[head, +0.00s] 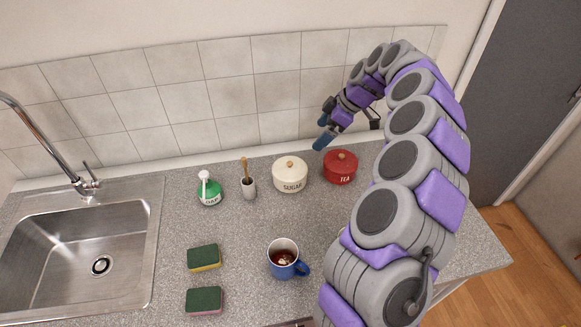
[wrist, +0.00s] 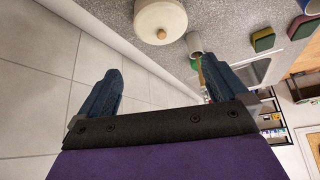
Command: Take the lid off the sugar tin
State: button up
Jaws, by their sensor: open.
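The cream sugar tin (head: 289,177) stands on the grey counter with its lid (head: 290,163) on; the lid has a small wooden knob. In the wrist view the tin's lid (wrist: 160,14) and knob (wrist: 161,34) show at the top, beyond the fingertips and cut off by the frame edge. My gripper (head: 324,124) is up near the tiled wall, above and behind the red tea tin and to the right of the sugar tin. In the wrist view my gripper (wrist: 162,82) has its two blue fingers spread apart with nothing between them.
The red tea tin (head: 340,167) stands just right of the sugar tin. A small pot with a brush (head: 249,188) and a green soap bottle (head: 209,191) stand left. A blue mug (head: 286,260) and two sponges (head: 204,257) are nearer the front. The sink (head: 85,250) is far left.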

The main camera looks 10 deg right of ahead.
jog(key=b, duration=0.2)
send_over(291, 163)
jog(key=s+d, duration=0.1)
jog(key=d, duration=0.1)
jog(key=f, duration=0.9)
jog(key=shift+d, duration=0.2)
jog(key=shift+d+f, duration=0.2)
jog(key=shift+f, duration=0.35)
jog(key=b+x, duration=0.1)
jog(key=x, duration=0.3)
jog(key=shift+w+a+f, duration=0.15)
jog(key=shift+a, duration=0.3)
jog(key=c, duration=1.1)
jog(key=shift+f, duration=0.1)
